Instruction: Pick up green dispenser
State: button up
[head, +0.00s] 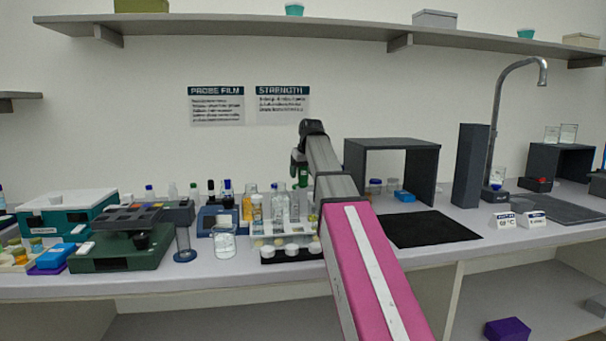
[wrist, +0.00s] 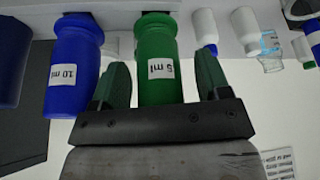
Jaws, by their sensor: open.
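The green dispenser (wrist: 155,50) is a bottle with a "5 ml" label. In the wrist view it stands between the two dark green fingers of my gripper (wrist: 160,80). The fingers are open, one on each side, with a visible gap between the bottle and each finger. In the head view my gripper (head: 299,165) is at the back of the bench, mostly hidden by my arm. Some green shows there, but I cannot tell dispenser from fingers.
A blue "10 ml" bottle (wrist: 75,65) stands close beside the left finger in the wrist view. White bottles (wrist: 204,30) stand to the right. In the head view a dark open-fronted stand (head: 392,146) is right of my gripper, and a vial rack (head: 290,255) is in front.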

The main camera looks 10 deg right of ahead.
jog(key=shift+w+f, duration=0.1)
jog(key=shift+f, duration=0.1)
jog(key=c, duration=0.9)
